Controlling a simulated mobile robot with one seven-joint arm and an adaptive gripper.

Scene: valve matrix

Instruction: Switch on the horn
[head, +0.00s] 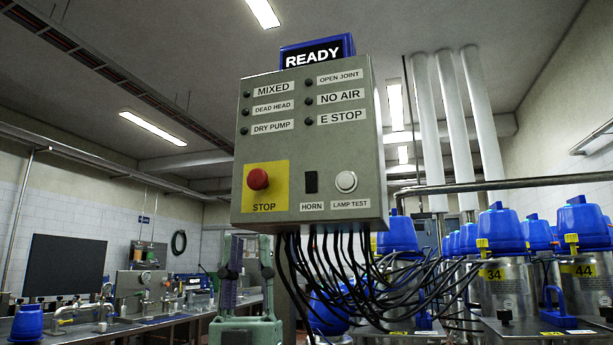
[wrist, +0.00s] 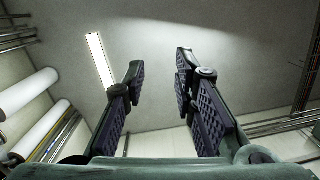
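The grey control box (head: 285,150) hangs in the middle of the head view. The horn switch (head: 311,182) is a small black rocker above the label "HORN" (head: 312,206), low on the box face. Whether it is on or off cannot be told. My gripper (head: 248,247) points upward just below the box's lower left part, left of and lower than the switch. In the wrist view my gripper (wrist: 158,68) is open, with nothing between its dark padded fingers. The switch and box are not in the wrist view.
A red stop button (head: 258,179) on a yellow plate is left of the switch. A white lamp test button (head: 346,181) is right of it. Black cables (head: 350,265) hang below the box. Blue-topped canisters (head: 497,262) stand at right.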

